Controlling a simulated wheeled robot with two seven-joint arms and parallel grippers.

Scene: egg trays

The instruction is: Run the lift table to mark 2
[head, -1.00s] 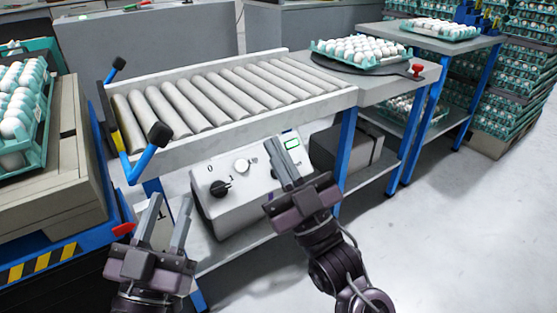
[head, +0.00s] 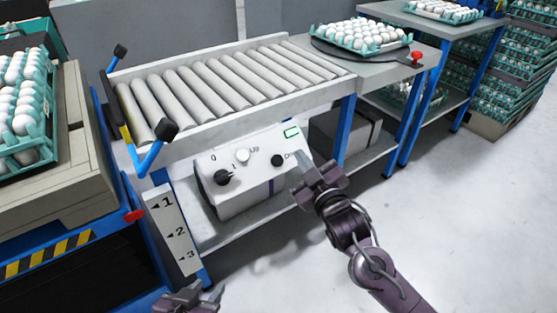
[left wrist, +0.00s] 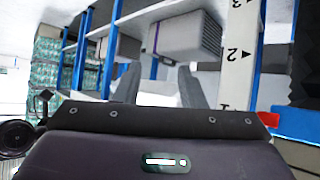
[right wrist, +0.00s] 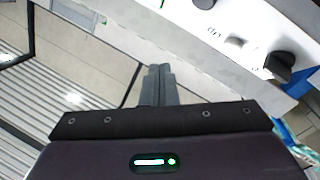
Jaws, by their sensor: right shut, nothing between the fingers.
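The control box (head: 240,198) under the roller conveyor has a black rotary knob (head: 222,177) by marks 0 and 1, a white UP button (head: 243,156), a black button (head: 278,160) with a partly covered label starting with D, and a green-framed display (head: 291,132). My right gripper (head: 299,161) is shut and empty, its tips just right of the black button; contact cannot be told. The lift table (head: 50,190) carries egg trays. Its red pointer (head: 133,216) stands about level with mark 1 on the white scale (head: 178,233). My left gripper (left wrist: 160,75) is open and empty, low before the scale.
The roller conveyor (head: 225,92) has blue-black handles (head: 155,150) at its left end. A tray of eggs (head: 358,37) stands on the turntable at its far end. Stacked egg trays (head: 500,95) stand at the back right. The floor on the right is clear.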

